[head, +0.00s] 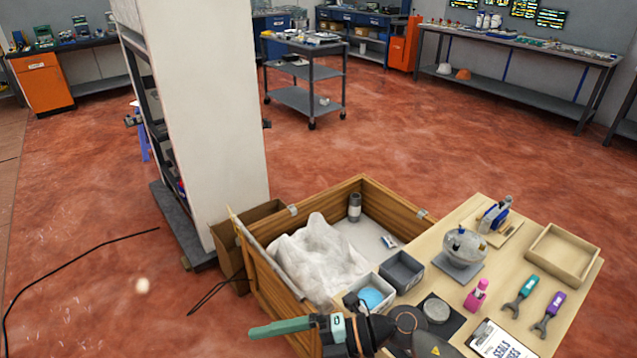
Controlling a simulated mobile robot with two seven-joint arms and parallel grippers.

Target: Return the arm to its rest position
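One arm of mine shows at the bottom centre, coming in from the lower right, so I take it for my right arm. Its gripper (282,327) points left, past the near side of the wooden crate. A long green piece juts out at its end; I cannot tell whether this is a finger or something held, nor whether the gripper is open or shut. My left gripper is not in view.
The wooden crate (300,208) holds a white crumpled sheet (318,258).

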